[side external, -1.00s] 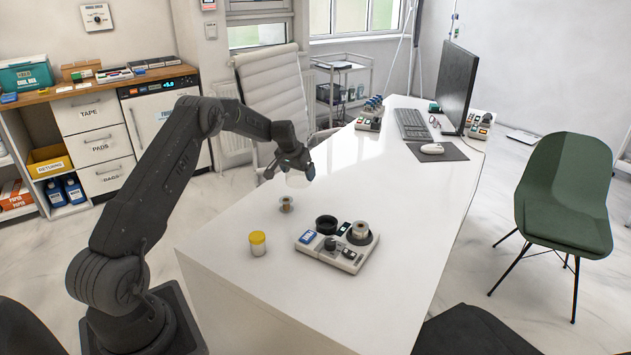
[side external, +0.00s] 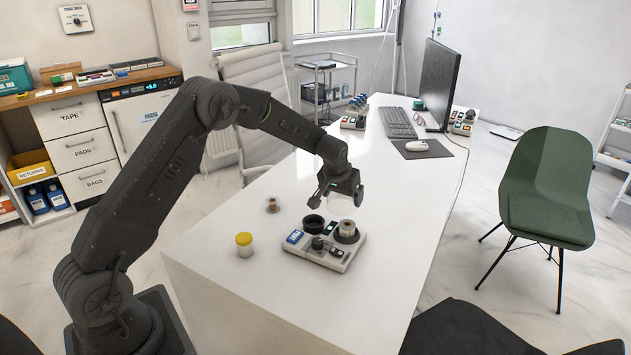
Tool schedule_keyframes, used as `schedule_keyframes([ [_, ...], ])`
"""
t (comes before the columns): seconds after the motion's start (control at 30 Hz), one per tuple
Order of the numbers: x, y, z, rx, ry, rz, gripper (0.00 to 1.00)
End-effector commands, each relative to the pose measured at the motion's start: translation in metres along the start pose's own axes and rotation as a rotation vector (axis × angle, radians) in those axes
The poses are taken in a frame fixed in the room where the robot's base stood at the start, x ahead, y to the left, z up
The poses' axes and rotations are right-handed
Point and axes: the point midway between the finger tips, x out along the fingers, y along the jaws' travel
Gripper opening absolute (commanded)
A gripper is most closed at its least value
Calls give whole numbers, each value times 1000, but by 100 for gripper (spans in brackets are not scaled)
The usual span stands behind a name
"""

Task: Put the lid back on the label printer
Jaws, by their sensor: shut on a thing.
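The label printer (side external: 333,260) is a low white and grey device on the white desk. Its top carries a blue screen, a black round cup (side external: 313,224), a dark knob and a label roll (side external: 347,229) standing in a dark round seat. My gripper (side external: 338,201) is above the printer's back right, over the label roll, pointing down. It is shut on a pale, see-through piece, seemingly the lid (side external: 342,211), which shows faintly below the fingers. Whether the lid touches the roll or printer cannot be told.
A yellow-capped jar (side external: 244,246) and a small spool (side external: 272,206) stand left of the printer on the desk (side external: 290,310). A keyboard (side external: 396,123), mouse (side external: 417,146) and monitor (side external: 437,85) are farther back. The desk's front is clear.

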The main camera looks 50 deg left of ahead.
Motion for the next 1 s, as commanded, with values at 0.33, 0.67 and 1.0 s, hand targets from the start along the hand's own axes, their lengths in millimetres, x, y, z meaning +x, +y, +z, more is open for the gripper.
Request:
schedule_keyframes([
  [0.33, 2, 26, 14, -2, 5, 2, 67],
  [0.67, 30, 26, 25, -1, 4, 2, 67],
  [1.0, 51, 26, 33, -2, 7, 3, 67],
])
